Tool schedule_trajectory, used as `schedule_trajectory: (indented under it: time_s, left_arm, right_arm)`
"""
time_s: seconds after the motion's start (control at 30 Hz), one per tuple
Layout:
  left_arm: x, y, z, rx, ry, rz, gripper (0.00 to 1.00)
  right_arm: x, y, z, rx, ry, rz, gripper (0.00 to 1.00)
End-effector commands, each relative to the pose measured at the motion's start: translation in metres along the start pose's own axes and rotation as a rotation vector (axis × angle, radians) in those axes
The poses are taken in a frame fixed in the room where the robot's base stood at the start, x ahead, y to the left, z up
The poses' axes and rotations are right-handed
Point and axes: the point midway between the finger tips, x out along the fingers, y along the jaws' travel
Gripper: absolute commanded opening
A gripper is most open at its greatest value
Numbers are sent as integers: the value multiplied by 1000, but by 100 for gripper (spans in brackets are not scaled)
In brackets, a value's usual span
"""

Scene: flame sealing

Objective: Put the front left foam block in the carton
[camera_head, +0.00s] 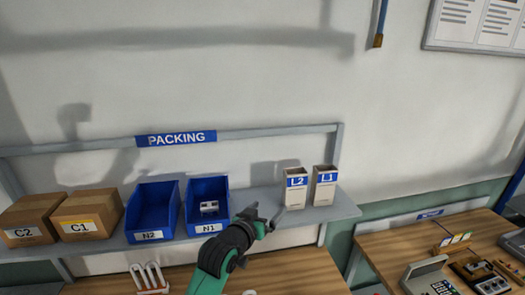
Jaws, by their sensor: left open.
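My left gripper (265,217) is raised in front of the shelf, between bin N1 and the L2 holder; its jaws look apart and I see nothing held in them. Two brown cardboard cartons, C2 (28,222) and C1 (86,217), sit at the left end of the shelf, and both look closed. I cannot tell whether either is the task's carton. No foam block can be made out in this view. My right gripper is not in view.
Blue bins N2 (153,207) and N1 (207,190) stand beside the cartons; N1 holds a small white item (209,207). White holders L2 (295,189) and L1 (324,187) stand right. A white pronged rack (148,279) and a bench (302,275) are below.

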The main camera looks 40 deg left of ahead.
Motion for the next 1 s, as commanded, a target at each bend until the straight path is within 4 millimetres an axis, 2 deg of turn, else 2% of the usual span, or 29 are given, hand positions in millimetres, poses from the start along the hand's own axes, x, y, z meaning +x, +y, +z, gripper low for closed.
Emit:
schedule_trajectory:
  time_s: [0.03,0.07,0.1,0.17,0.2,0.23,0.3,0.4,0.5,0.6,1.0]
  left_arm:
    - [-21,32,-48,21,119,58,100]
    - [-37,50,-75,32,190,91,100]
    - [-62,72,-109,45,286,134,100]
    - [-107,103,-156,58,434,197,100]
    - [-140,120,-183,64,530,236,100]
    - [-166,131,-201,65,600,264,100]
    - [-224,149,-233,64,748,319,100]
    - [-291,161,-259,54,908,373,100]
    - [-328,164,-269,44,996,399,100]
    - [-340,164,-272,42,1023,406,100]
    - [-340,163,-273,64,1033,390,100]
  right_arm:
    - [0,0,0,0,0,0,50]
    - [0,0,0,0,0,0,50]
    - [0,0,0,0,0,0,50]
    - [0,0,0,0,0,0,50]
    - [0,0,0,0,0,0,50]
    - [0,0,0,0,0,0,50]
    - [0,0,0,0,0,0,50]
    - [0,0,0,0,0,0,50]
    - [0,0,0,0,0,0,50]
    - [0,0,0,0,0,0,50]
    - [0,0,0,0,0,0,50]
